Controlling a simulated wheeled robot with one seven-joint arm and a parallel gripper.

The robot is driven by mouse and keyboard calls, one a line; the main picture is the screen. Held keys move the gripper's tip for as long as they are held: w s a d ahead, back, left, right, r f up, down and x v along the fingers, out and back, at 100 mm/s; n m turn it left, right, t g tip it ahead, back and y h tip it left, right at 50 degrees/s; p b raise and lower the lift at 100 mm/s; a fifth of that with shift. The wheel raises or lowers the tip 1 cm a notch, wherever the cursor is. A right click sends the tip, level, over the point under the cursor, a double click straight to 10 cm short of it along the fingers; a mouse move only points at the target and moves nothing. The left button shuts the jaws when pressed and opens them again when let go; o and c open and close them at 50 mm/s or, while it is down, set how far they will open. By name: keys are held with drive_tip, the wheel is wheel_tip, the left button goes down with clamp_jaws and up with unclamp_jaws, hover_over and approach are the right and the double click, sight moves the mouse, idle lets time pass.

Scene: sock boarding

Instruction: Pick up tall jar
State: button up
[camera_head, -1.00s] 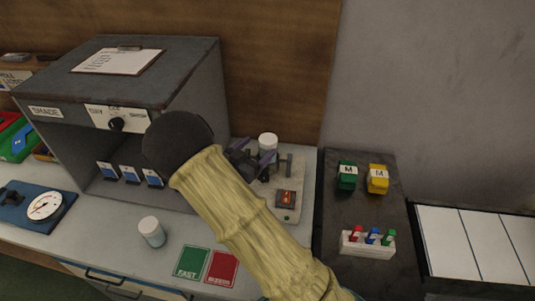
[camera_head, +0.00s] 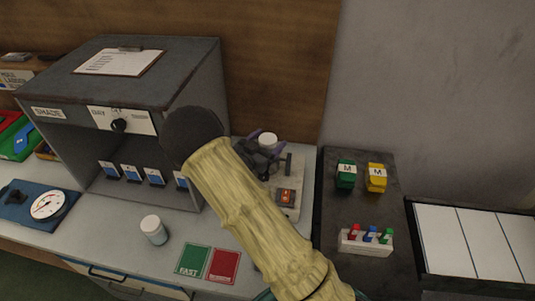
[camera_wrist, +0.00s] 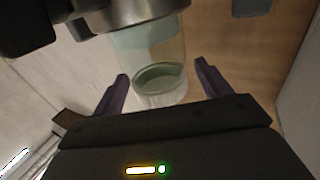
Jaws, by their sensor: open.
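A clear glass jar (camera_wrist: 160,75) with a greenish tint stands between the two purple fingers of my gripper (camera_wrist: 162,88) in the wrist view, with gaps on both sides. In the head view, a white-lidded jar (camera_head: 268,139) is at the gripper, beside the grey device at the back of the counter; its lower part is hidden by my gripper and arm. My gripper (camera_head: 265,146) is open there. Another white-lidded jar (camera_head: 153,230) stands upright alone at the counter's front. I cannot tell the two jars' heights apart clearly.
A grey shade box (camera_head: 130,180) stands left of my arm. Green (camera_head: 193,260) and red (camera_head: 222,265) cards lie in front. A dark side bench (camera_head: 330,215) holds coloured blocks and a vial rack (camera_head: 365,243).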

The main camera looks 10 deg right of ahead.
drive_tip(key=c, duration=1.5)
wheel_tip(320, 180, up, 10)
drive_tip(key=shift+r+b, duration=0.1)
drive_tip(key=shift+b, duration=0.4)
